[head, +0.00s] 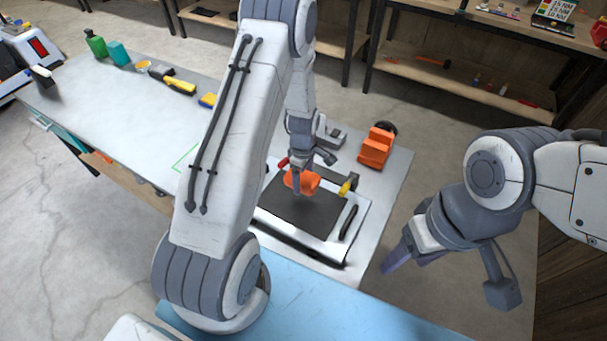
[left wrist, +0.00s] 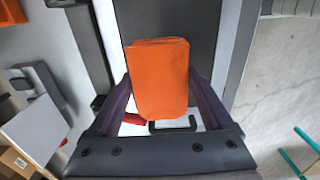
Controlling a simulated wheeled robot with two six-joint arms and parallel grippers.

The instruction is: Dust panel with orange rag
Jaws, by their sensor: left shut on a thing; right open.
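The orange rag (head: 304,182) is held in my left gripper (head: 301,178), low over the dark panel (head: 306,214). In the left wrist view, the folded rag (left wrist: 159,80) sits between the two fingers, in front of the dark panel surface (left wrist: 175,18). I cannot tell whether the rag touches the panel. The panel lies in a white frame (head: 277,229) on the worktable. My left arm hides part of the table. My right gripper (head: 397,258) is open and empty, off to the right of the panel and pointing down.
A black handle (head: 348,222) and a yellow part (head: 345,188) lie at the panel's right side. An orange block-like object (head: 376,148) stands behind it. The left tabletop is mostly clear.

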